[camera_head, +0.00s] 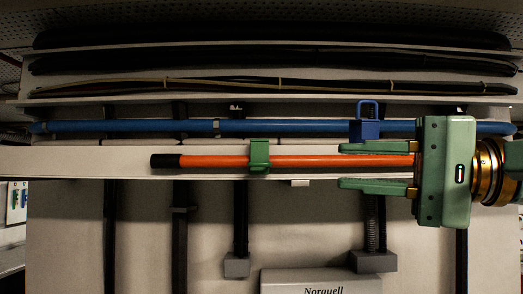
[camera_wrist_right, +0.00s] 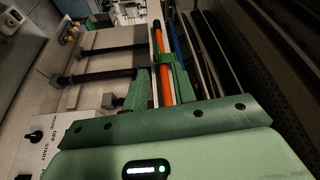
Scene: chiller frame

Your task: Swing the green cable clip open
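The green cable clip (camera_head: 259,156) sits around the orange cable (camera_head: 214,161), left of centre in the head view, and looks closed. The orange cable also shows in the right wrist view (camera_wrist_right: 167,88), running away from the gripper. My right gripper (camera_head: 341,166) is to the right of the clip, its fingers pointing left at it with a clear gap between. The fingers are apart and empty. The orange cable appears between them in the picture; I cannot tell how far behind them it lies. My left gripper is not in view.
A blue cable (camera_head: 290,126) runs just above, with a blue clip (camera_head: 364,130) close to my upper right finger. Dark cable bundles (camera_head: 270,60) lie on shelves higher up. A pale box labelled Norquell (camera_head: 320,280) is below. Dark vertical posts (camera_head: 180,225) stand behind.

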